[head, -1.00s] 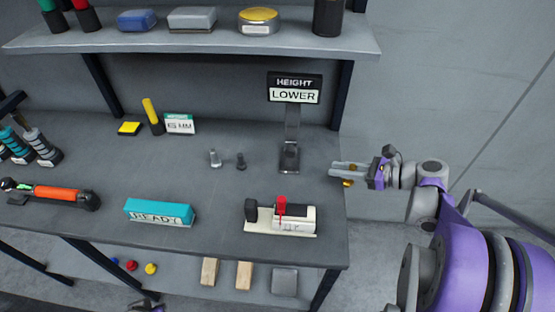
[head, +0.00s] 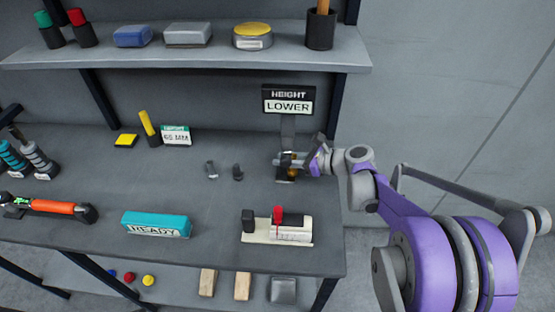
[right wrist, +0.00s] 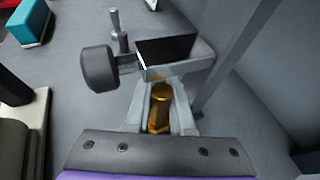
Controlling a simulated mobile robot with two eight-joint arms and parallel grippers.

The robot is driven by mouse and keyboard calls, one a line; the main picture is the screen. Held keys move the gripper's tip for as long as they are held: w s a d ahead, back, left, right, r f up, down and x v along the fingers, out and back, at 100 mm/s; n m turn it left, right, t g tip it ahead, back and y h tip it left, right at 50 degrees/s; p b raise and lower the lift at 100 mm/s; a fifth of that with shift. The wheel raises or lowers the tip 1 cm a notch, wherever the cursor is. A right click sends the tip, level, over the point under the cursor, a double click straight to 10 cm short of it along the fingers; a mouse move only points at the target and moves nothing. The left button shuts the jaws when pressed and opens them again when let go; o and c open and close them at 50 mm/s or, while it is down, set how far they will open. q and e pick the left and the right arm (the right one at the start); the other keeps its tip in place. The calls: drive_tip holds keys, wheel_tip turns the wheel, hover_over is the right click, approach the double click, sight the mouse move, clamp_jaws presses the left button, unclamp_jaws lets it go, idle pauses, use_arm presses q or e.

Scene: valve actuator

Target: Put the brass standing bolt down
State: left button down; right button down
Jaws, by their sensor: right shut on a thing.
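The brass bolt (right wrist: 160,105) is between the fingers of my right gripper (right wrist: 160,98) in the right wrist view. It also shows as a small gold patch in the head view (head: 292,160), partly hidden by the fingers. My right gripper (head: 288,160) is shut on it, in front of the height stand's post. The bolt is at the stand (head: 285,179); I cannot tell whether it touches the base. The stand carries a sign (head: 288,105) reading HEIGHT LOWER. My left gripper is out of view.
A shelf (head: 190,57) spans above.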

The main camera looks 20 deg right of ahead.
drive_tip(key=x, duration=0.2)
drive_tip(key=shift+w+a, duration=0.2)
drive_tip(key=shift+f, duration=0.4)
drive_tip(key=shift+s, duration=0.1)
drive_tip(key=shift+f, duration=0.2)
drive_tip(key=c, duration=1.1)
unclamp_jaws()
drive_tip(key=shift+o, duration=0.2)
drive_tip(key=shift+r, duration=0.1)
drive_tip(key=shift+s+d+r, duration=0.15)
drive_tip(key=shift+d+r, duration=0.1)
drive_tip(key=v, duration=1.1)
drive_tip(key=shift+s+r, duration=0.2)
